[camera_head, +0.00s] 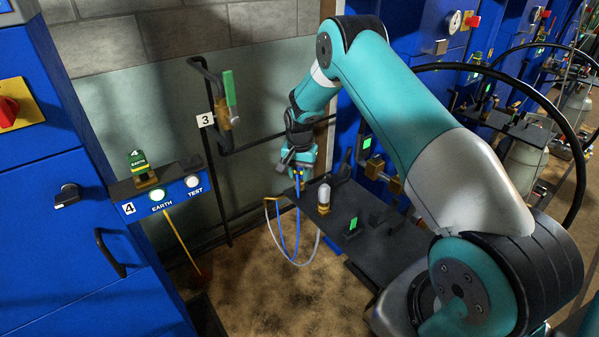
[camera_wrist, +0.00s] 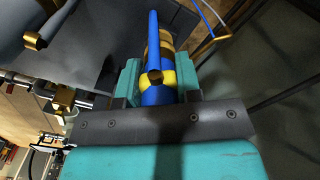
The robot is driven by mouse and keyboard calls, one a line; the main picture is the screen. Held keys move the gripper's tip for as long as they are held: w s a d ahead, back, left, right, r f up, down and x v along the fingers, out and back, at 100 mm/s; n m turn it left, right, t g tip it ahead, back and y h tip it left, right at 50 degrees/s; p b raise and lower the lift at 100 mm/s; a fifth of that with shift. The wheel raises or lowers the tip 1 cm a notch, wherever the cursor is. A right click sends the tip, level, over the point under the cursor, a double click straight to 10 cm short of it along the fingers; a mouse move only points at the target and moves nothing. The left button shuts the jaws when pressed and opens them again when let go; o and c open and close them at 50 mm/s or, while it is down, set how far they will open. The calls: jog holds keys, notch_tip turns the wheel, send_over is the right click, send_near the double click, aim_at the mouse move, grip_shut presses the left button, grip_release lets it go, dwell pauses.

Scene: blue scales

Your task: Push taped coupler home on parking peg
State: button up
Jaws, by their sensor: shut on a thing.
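My gripper (camera_head: 298,165) is at the edge of the dark shelf (camera_head: 385,240), left of the white-topped brass fitting (camera_head: 323,197). In the wrist view its teal jaws (camera_wrist: 159,78) are shut on the taped coupler (camera_wrist: 159,93), which is blue with yellow bands. A blue piece extends upward from it, and a small brown-gold round part shows in front. The parking peg cannot be made out, and I cannot tell how far the coupler is seated.
A wall pipe with a green-handled valve (camera_head: 229,90) and a 3 label is at left. Brown floor (camera_head: 270,290) lies open below.

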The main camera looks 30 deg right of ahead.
jog(key=shift+r, duration=0.1)
jog(key=shift+r+p, duration=0.85)
jog(key=shift+r, duration=0.25)
jog(key=shift+f+b, duration=0.8)
jog(key=shift+f, duration=0.35)
dwell(0.6)
jog(key=o, duration=1)
notch_tip(320, 180, up, 17)
jog(key=shift+r+b, duration=0.2)
jog(key=shift+b, duration=0.5)
